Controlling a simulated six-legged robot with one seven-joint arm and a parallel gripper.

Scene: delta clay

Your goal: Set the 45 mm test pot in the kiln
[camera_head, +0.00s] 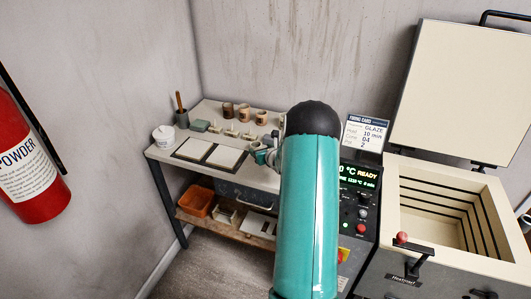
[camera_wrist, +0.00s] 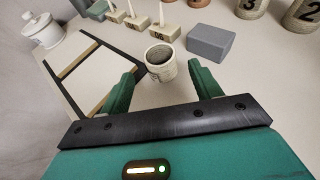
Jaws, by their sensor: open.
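A small speckled cream pot (camera_wrist: 160,64) with a dark inside stands upright on the bench in the wrist view. No size mark is readable on it. My gripper (camera_wrist: 162,76) is open, with one green finger on each side of the pot; I cannot tell whether either touches it. In the head view my gripper (camera_head: 262,154) is over the bench, mostly hidden by my arm, and I cannot make out the pot there. The kiln (camera_head: 480,262) stands open at the right, its lid (camera_head: 458,85) raised and its visible chamber empty.
The bench (camera_head: 160,152) also bears numbered cups (camera_head: 244,113), cone stands (camera_wrist: 163,32), a grey block (camera_wrist: 211,43), framed tiles (camera_head: 194,148) and a white lidded jar (camera_head: 164,136). The control box (camera_head: 358,228), reading READY, stands between bench and kiln.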

